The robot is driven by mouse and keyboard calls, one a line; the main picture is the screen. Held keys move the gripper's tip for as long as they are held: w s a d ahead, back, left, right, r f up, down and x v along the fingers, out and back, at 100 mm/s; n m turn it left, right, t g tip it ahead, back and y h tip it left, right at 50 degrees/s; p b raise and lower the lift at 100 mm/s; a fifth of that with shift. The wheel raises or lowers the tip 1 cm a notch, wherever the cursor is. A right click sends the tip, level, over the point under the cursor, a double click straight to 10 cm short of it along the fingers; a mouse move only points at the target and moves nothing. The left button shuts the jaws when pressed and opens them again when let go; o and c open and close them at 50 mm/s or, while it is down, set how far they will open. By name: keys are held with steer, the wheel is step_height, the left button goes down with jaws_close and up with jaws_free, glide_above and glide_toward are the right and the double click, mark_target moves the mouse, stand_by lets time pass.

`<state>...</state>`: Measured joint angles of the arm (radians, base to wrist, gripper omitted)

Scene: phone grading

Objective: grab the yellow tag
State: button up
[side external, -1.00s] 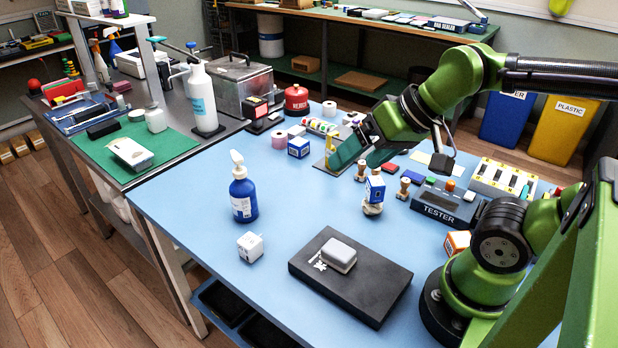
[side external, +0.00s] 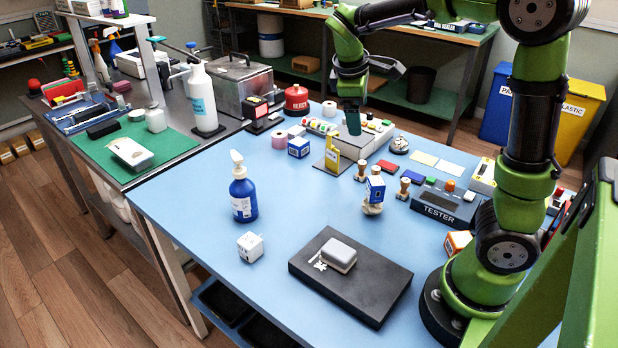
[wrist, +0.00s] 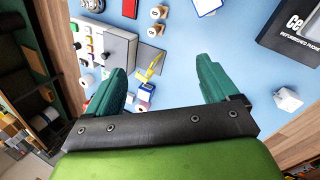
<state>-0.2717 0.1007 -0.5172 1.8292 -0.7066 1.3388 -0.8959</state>
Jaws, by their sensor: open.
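The yellow tag (side external: 332,157) stands out at a small dark plate (side external: 354,148) on the blue table, toward its back, in the side view. In the wrist view the yellow tag (wrist: 151,72) lies between the fingers in the picture, some way beyond them. My gripper (side external: 352,130) points down behind and slightly right of the tag, above the table. Its two green fingers are wide apart with nothing between them in the wrist view (wrist: 161,66). In the side view the fingers overlap, so their gap does not show there.
A white device with buttons (side external: 378,132) stands behind the tag. A blue-white box (side external: 299,147) is at its left and wooden stamps (side external: 361,171) at its right. A blue bottle (side external: 243,190) and black box (side external: 350,275) are nearer.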

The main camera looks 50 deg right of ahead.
steer(key=w+d+n+g+h, duration=0.3)
steer(key=w+d+n+h, duration=0.2)
steer(key=d+h, duration=0.15)
step_height(320, 180, up, 7)
steer(key=n+g+h, duration=0.1)
steer(key=n+h, duration=0.5)
steer(key=h, duration=0.1)
glide_above(332, 152)
steer(key=a, duration=0.1)
steer(key=f, duration=2.6)
steer(key=shift+w+f, duration=0.1)
steer(key=shift+w, duration=0.1)
steer(key=shift+s+d+r+g, duration=0.1)
steer(key=shift+d+g, duration=0.05)
steer(key=shift+d, duration=0.3)
steer(key=shift+s+d+r+g, duration=0.1)
steer(key=shift+d+g, duration=0.05)
steer(key=shift+d, duration=0.25)
steer(key=shift+s+d, duration=0.15)
steer(key=shift+d, duration=0.5)
steer(key=shift+c, duration=0.3)
steer(key=c, duration=1)
